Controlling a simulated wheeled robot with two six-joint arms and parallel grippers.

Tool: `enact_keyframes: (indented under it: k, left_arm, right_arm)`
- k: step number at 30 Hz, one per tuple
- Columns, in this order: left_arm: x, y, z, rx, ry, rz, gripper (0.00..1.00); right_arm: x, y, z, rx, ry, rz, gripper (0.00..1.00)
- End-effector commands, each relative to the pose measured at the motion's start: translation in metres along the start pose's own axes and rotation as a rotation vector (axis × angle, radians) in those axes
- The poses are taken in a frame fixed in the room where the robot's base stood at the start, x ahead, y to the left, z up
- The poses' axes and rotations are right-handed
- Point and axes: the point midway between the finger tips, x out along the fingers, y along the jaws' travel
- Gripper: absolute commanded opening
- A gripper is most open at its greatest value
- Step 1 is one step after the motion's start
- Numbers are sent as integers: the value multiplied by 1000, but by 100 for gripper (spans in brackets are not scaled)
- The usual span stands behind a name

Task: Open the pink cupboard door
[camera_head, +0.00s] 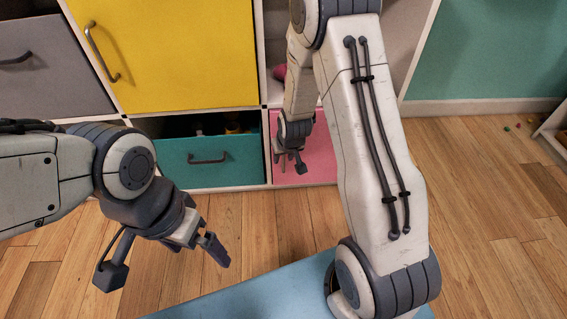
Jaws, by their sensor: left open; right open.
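The pink cupboard door (318,158) is at the bottom right of the cabinet, low near the floor. Its right part is hidden behind my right arm, and its handle cannot be made out. My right gripper (289,166) is open in front of the door's left part, with its fingers pointing down. I cannot tell whether it touches the door. My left gripper (213,247) is open and empty over the wooden floor, left of and nearer than the door.
A teal drawer (208,171) left of the pink door stands partly open with things inside. Above are a yellow door (170,50) and a grey door (40,65) with dark handles. An open shelf holds a pink item (280,72). Small bits lie on the floor at right.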

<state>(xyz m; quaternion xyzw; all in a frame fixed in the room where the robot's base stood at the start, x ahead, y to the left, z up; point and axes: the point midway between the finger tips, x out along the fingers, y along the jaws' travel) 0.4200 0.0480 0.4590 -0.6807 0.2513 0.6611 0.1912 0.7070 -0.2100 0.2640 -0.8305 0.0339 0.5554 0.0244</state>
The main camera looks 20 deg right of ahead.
Motion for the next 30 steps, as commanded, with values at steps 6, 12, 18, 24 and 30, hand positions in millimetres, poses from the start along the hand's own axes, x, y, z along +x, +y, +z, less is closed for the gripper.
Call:
enact_keyframes:
  k: [6,12,18,24,30]
  left_arm:
    - [5,0,0,0,0,0,100]
    - [4,0,0,0,0,0,100]
    - [4,0,0,0,0,0,100]
    - [4,0,0,0,0,0,100]
    - [4,0,0,0,0,0,100]
  right_arm:
    - [7,0,0,0,0,0,42]
    - [7,0,0,0,0,0,31]
    - [7,0,0,0,0,0,0]
    - [7,0,0,0,0,0,0]
    - [7,0,0,-1,0,0,0]
